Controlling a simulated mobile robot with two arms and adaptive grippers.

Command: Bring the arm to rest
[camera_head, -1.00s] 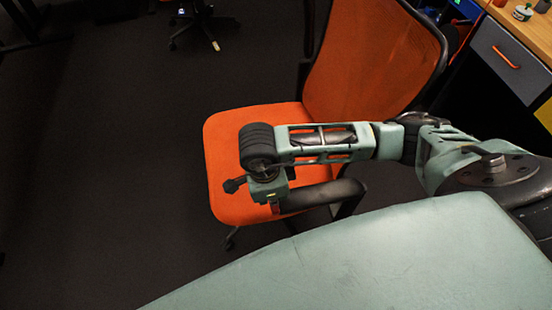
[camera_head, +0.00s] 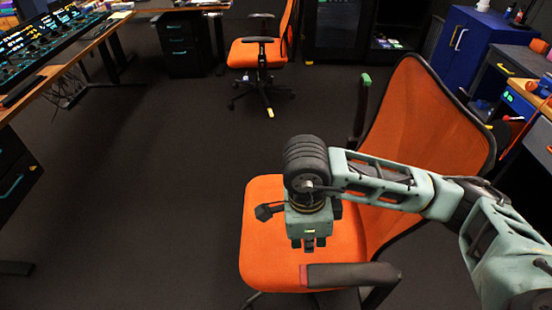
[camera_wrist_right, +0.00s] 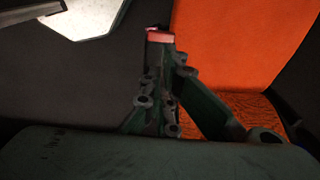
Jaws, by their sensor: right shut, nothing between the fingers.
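My right arm (camera_head: 395,186) comes in from the right in the head view, pale green with dark joints. It reaches over the seat of an orange chair (camera_head: 258,232). My right gripper (camera_head: 309,243) hangs from the wrist, pointing down. In the right wrist view its fingers (camera_wrist_right: 160,37) are together at their reddish tips, with nothing between them. The chair's orange surface (camera_wrist_right: 235,45) shows to the right of the fingers there. I cannot tell how far the gripper is above the seat. My left gripper is not in view.
The near chair's armrest (camera_head: 345,275) is just below the gripper. A second orange chair (camera_head: 257,53) stands farther back. A desk with a lit control panel (camera_head: 50,42) is at the left. A blue cabinet (camera_head: 480,45) stands at the back right. Dark floor (camera_head: 150,190) lies clear at the left.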

